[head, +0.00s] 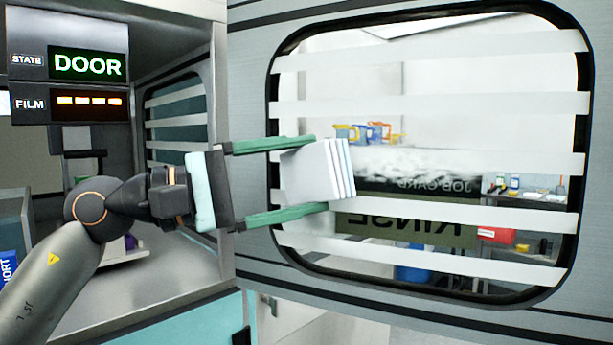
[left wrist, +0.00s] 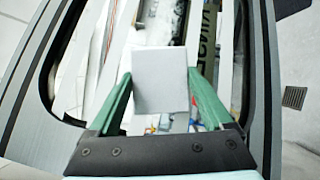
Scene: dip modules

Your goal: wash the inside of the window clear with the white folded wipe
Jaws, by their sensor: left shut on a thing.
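The window (head: 430,105) is a rounded pane in a dark seal on an open door, crossed by several whitish horizontal bands. My left gripper (head: 322,172) has green fingers and is shut on the white folded wipe (head: 318,170), in front of the pane's left part. The wipe is a small stack of white and pale blue layers. In the left wrist view the wipe (left wrist: 160,80) sits between the green fingers, with the banded pane behind it. I cannot tell whether the wipe touches the glass. My right gripper is not in view.
A panel (head: 68,65) at top left reads STATE DOOR and FILM with several lit orange bars. Below it is an open grey chamber (head: 180,265). Through the glass I see mirrored RINSE lettering (head: 405,226), shelves with bottles and a red box (head: 496,235).

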